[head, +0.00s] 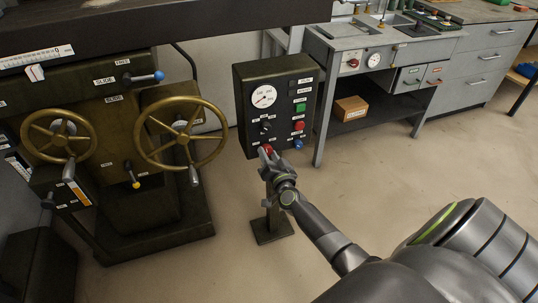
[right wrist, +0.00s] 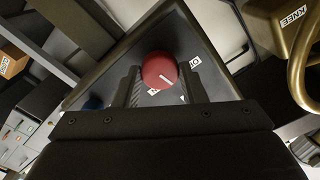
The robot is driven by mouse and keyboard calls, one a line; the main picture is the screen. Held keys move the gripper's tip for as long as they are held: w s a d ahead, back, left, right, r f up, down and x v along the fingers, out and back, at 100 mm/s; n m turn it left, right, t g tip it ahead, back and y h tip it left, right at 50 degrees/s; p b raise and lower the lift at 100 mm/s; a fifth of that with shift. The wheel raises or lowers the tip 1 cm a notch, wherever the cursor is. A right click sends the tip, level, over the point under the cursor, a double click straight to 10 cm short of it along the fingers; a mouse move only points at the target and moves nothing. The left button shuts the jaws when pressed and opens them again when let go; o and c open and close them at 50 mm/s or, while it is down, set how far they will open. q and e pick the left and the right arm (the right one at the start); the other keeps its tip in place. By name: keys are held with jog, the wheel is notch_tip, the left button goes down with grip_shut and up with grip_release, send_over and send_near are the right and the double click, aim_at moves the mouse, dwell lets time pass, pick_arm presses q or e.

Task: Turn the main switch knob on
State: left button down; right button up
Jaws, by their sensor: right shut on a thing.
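The main switch knob (head: 267,149) is a red round knob low on the left of the dark control panel (head: 247,80). In the right wrist view the red knob (right wrist: 159,70) shows a white pointer line on its face, slanting to the lower right. My right gripper (head: 269,157) is at the panel, shut on the red knob, with a finger on each side of it. White labels beside the knob are partly hidden by the fingers, and one ends in "NO" as seen upside down. My left gripper is not in view.
The panel also carries a round dial (head: 263,96), a green button (head: 301,107), a red button (head: 299,125) and a blue knob (head: 298,143). A machine with two brass handwheels (head: 226,133) stands to the left. A grey workbench (head: 345,45) stands behind right.

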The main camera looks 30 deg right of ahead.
jog(key=m, duration=0.2)
jog(key=shift+m, duration=0.4)
jog(key=m, duration=0.3)
jog(key=shift+m, duration=2.6)
jog(key=o, duration=1)
